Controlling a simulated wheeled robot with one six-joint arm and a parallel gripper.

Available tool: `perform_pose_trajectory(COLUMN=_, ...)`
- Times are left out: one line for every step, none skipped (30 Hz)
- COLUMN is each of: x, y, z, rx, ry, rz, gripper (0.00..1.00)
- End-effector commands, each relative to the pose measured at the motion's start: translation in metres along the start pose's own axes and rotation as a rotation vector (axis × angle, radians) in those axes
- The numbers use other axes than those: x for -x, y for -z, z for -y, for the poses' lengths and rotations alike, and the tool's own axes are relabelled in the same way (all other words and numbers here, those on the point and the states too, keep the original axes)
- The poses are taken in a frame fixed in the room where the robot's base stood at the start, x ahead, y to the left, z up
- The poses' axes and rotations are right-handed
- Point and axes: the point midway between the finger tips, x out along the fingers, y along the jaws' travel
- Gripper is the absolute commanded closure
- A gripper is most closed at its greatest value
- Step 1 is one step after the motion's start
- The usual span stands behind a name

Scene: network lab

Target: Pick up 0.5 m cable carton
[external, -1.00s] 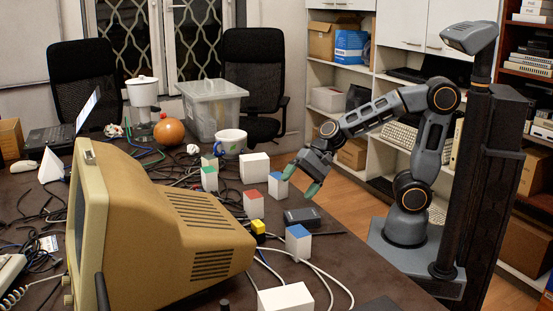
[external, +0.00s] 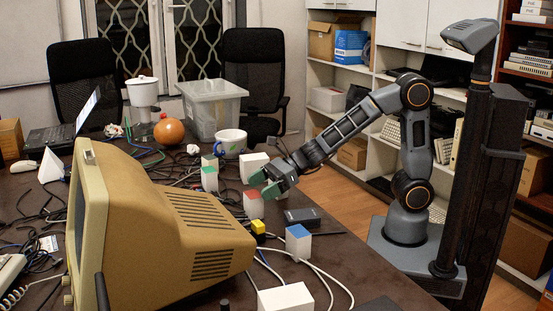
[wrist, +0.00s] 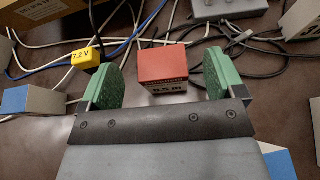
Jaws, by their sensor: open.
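The 0.5 m cable carton (wrist: 163,68) is a small white box with a red top. In the wrist view it stands on the table between and just beyond my two green fingertips, with black print on its near side. In the external view the carton (external: 253,204) stands in the middle of the table, right of the old monitor. My gripper (wrist: 163,80) is open and empty, with one finger toward each side of the carton. In the external view my gripper (external: 263,184) is just above and behind it. I cannot tell whether the fingers touch it.
A yellow 7.2 V block (wrist: 85,56) lies left of my left finger. Blue-topped cartons (external: 298,241), a dark grey box (external: 301,216) and a plain white box (external: 254,167) stand around. The beige monitor (external: 150,220) is close on the left. Loose cables cover much of the table.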

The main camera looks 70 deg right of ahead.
Motion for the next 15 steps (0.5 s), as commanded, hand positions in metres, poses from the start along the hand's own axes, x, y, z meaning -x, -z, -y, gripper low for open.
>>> perform_pose_trajectory(x=-0.005, y=0.013, z=0.0, rx=-0.001, ry=0.0, rz=-0.004, gripper=0.12)
perform_pose_trajectory(x=-0.007, y=0.018, z=0.0, rx=-0.001, ry=0.0, rz=-0.004, gripper=0.12)
perform_pose_trajectory(x=-0.01, y=0.025, z=0.0, rx=-0.001, ry=0.0, rz=-0.005, gripper=0.12)
perform_pose_trajectory(x=-0.012, y=0.03, z=0.0, rx=-0.001, ry=0.0, rz=-0.004, gripper=0.12)
perform_pose_trajectory(x=-0.014, y=0.034, z=0.0, rx=-0.001, ry=-0.001, rz=-0.004, gripper=0.12)
perform_pose_trajectory(x=-0.016, y=0.04, z=0.0, rx=0.0, ry=0.0, rz=-0.003, gripper=0.12)
perform_pose_trajectory(x=-0.02, y=0.038, z=0.0, rx=0.002, ry=-0.001, rz=-0.002, gripper=0.12)
perform_pose_trajectory(x=-0.024, y=0.036, z=0.0, rx=0.002, ry=-0.002, rz=-0.002, gripper=0.12)
perform_pose_trajectory(x=-0.029, y=0.035, z=0.0, rx=0.002, ry=-0.002, rz=-0.001, gripper=0.12)
perform_pose_trajectory(x=-0.033, y=0.035, z=0.0, rx=0.002, ry=-0.002, rz=-0.001, gripper=0.12)
perform_pose_trajectory(x=-0.035, y=0.035, z=0.0, rx=0.003, ry=-0.001, rz=-0.002, gripper=0.12)
perform_pose_trajectory(x=-0.038, y=0.035, z=0.0, rx=0.004, ry=-0.001, rz=-0.002, gripper=0.12)
perform_pose_trajectory(x=-0.04, y=0.035, z=0.0, rx=0.004, ry=-0.001, rz=-0.002, gripper=0.12)
perform_pose_trajectory(x=-0.041, y=0.034, z=0.0, rx=0.004, ry=0.0, rz=-0.002, gripper=0.12)
perform_pose_trajectory(x=-0.043, y=0.034, z=0.0, rx=0.003, ry=0.0, rz=-0.002, gripper=0.12)
